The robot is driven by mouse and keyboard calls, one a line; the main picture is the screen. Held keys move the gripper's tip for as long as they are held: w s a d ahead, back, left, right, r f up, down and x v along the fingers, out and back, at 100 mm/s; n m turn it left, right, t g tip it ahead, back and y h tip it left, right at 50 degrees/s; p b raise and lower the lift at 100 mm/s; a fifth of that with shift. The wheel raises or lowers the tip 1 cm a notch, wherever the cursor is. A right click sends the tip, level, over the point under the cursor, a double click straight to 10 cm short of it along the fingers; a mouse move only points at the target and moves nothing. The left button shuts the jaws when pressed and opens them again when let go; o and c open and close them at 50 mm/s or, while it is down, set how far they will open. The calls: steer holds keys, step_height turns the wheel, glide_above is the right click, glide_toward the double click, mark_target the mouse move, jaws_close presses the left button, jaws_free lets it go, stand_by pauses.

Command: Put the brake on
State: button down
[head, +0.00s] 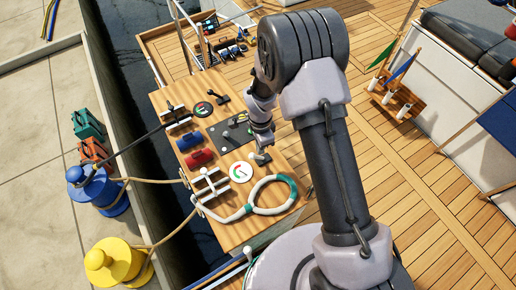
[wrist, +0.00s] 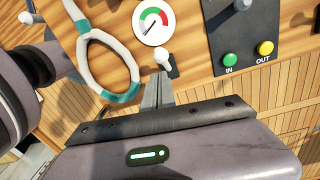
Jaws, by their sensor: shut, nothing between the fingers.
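A small lever with a pale knob (head: 260,157) stands on a dark base at the console's right edge, beside a round dial with green and red marks (head: 241,172). The lever also shows in the wrist view (wrist: 162,56), just beyond my fingertips, with the dial (wrist: 152,22) above it. A second lever, black (head: 222,98), stands by another dial (head: 203,109) at the far end. No label naming the brake is readable. My gripper (wrist: 158,92) is shut and empty, close to the pale-knobbed lever; contact cannot be told. My arm hides part of the console in the head view.
A dark panel (wrist: 250,40) carries green IN and yellow OUT buttons. A white and teal rope loop (wrist: 84,28) lies near the dial. Blue (head: 187,139) and red (head: 199,157) handles sit on the wooden console. Yellow (head: 112,262) and blue bollards stand left; open deck lies right.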

steer(key=s+a+r+p, duration=0.2)
steer(key=s+a+r, duration=0.1)
steer(key=a+r, duration=0.3)
steer(key=shift+s, duration=0.25)
steer(key=d+r+n+t+y, duration=0.1)
steer(key=d+r, duration=0.3)
steer(key=r, duration=0.6)
steer(key=d+r+n+t, duration=0.15)
steer(key=d+r, duration=0.25)
steer(key=r, duration=0.6)
steer(key=s+d+r+n+t, duration=0.2)
steer(key=s+d+r, duration=0.3)
steer(key=s, duration=0.3)
steer(key=s+d+r+n+t+y, duration=0.1)
steer(key=s+d+r+n, duration=0.2)
steer(key=s+d+r, duration=0.2)
step_height(320, 180, up, 3)
steer(key=s, duration=0.3)
steer(key=shift+d+r+n+t, duration=0.15)
steer(key=shift+d+n+t, duration=0.2)
